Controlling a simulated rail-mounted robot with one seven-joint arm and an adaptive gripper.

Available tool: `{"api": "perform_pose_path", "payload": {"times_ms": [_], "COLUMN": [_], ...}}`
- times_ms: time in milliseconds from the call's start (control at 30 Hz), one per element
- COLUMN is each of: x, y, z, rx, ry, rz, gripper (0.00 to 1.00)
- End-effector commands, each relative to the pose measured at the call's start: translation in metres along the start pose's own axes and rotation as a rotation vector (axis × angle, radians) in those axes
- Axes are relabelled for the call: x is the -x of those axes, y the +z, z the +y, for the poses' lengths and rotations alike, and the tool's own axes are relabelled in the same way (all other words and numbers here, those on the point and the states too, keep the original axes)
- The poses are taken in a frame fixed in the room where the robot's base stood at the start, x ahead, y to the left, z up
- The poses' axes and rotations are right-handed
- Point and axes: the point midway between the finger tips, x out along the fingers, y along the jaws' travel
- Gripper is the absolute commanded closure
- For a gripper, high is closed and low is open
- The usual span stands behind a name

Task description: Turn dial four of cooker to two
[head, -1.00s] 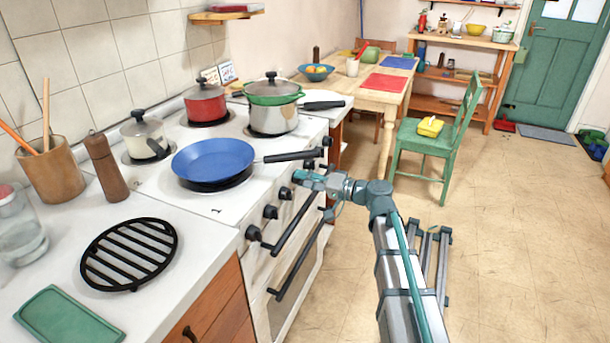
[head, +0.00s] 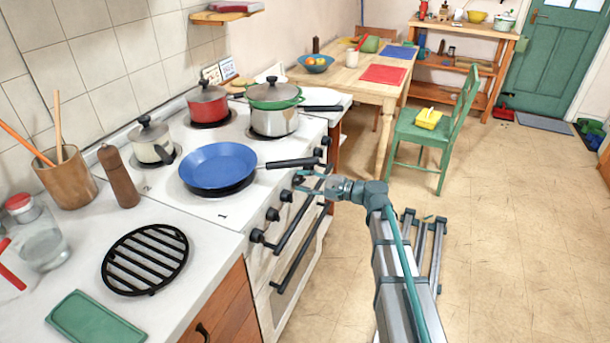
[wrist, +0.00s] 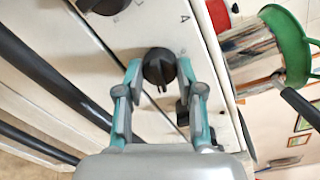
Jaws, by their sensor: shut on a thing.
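The white cooker (head: 225,208) stands on the left with a row of black dials along its front edge. My gripper (head: 301,181) is at the front panel, on the fourth dial from the near end. In the wrist view my gripper (wrist: 160,85) has its two teal fingers on either side of this black dial, dial four (wrist: 158,66), and is shut on it. A printed 4 (wrist: 185,18) shows beside it. The dial's raised ridge points toward the bottom of the wrist view. I cannot read the dial's setting. In the head view the gripper mostly hides the dial.
A blue pan (head: 217,166) has its handle (head: 291,163) reaching over the dials. Another dial (wrist: 182,110) sits close by one finger. The oven handles (head: 298,258) run below. A green chair (head: 420,140) stands to the right, with open floor in front.

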Motion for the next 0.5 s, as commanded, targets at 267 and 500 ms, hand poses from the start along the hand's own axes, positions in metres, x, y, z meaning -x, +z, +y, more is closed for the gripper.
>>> {"api": "perform_pose_path", "payload": {"times_ms": [267, 500], "x": [0.0001, 0.0001], "y": [0.0007, 0.0002], "z": [-0.0019, -0.0009], "rx": [-0.167, -0.23], "ry": [0.002, 0.002], "rz": [-0.011, -0.016], "gripper": [0.97, 0.98]}}
